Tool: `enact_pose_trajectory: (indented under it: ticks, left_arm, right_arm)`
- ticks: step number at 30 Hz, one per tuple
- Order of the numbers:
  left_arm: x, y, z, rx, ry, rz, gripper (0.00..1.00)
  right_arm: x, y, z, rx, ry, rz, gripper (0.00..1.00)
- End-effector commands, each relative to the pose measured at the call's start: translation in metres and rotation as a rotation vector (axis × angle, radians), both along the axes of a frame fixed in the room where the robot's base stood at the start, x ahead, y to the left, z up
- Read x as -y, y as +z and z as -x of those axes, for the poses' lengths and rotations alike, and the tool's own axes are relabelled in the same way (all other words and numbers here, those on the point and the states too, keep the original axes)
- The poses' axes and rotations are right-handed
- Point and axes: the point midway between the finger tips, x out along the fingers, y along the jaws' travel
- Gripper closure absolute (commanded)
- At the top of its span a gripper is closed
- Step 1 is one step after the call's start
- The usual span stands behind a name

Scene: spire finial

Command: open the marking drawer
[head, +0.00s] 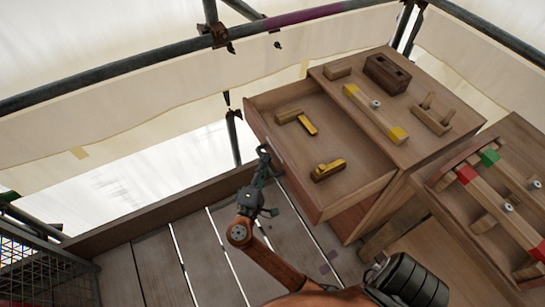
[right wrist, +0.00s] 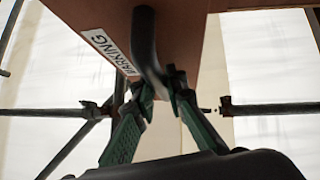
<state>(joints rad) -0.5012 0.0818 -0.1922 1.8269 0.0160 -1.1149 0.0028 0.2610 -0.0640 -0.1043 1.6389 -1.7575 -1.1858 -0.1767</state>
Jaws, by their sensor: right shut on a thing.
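The marking drawer (head: 342,205) is pulled well out of the wooden cabinet (head: 425,150) in the head view, with its inside showing. Two tools with yellow parts lie in it: one (head: 297,120) towards the back and one (head: 328,169) nearer the right side. In the right wrist view the drawer front carries a label (right wrist: 110,50) reading "MARKING" and a dark curved handle (right wrist: 146,50). My right gripper (head: 264,160) is at the drawer front, its green fingers (right wrist: 157,88) shut on the handle. My left gripper is not in view.
On the cabinet top lie a yellow-ended bar (head: 375,113), a dark wooden block (head: 387,73) and other wooden pieces. A second bench (head: 505,205) with red and green marked parts stands at the right. Scaffold tubes (head: 120,66) run behind. The plank floor (head: 165,265) is clear at left.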

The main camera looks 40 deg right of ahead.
Motion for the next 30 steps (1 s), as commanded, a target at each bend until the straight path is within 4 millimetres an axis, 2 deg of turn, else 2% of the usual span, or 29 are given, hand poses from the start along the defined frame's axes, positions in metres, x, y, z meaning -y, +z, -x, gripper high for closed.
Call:
enact_pose_trajectory:
  ticks: [6,16,17,24,30]
  left_arm:
    - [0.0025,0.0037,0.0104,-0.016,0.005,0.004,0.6]
    - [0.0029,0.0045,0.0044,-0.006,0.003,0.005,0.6]
    - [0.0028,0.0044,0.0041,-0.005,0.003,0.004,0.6]
    - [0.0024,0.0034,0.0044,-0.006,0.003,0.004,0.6]
    - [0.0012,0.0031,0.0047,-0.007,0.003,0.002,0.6]
  right_arm:
    - [-0.0094,-0.0014,-0.0023,-0.002,-0.001,-0.002,1.0]
    - [-0.0098,-0.0012,-0.0025,-0.002,0.001,-0.001,1.0]
    - [-0.0098,-0.0012,-0.0025,-0.002,0.001,-0.001,0.87]
    - [-0.0096,-0.0007,-0.0025,-0.002,0.001,0.0,0.71]
    - [-0.0096,-0.0003,-0.0026,-0.001,0.001,-0.001,0.71]
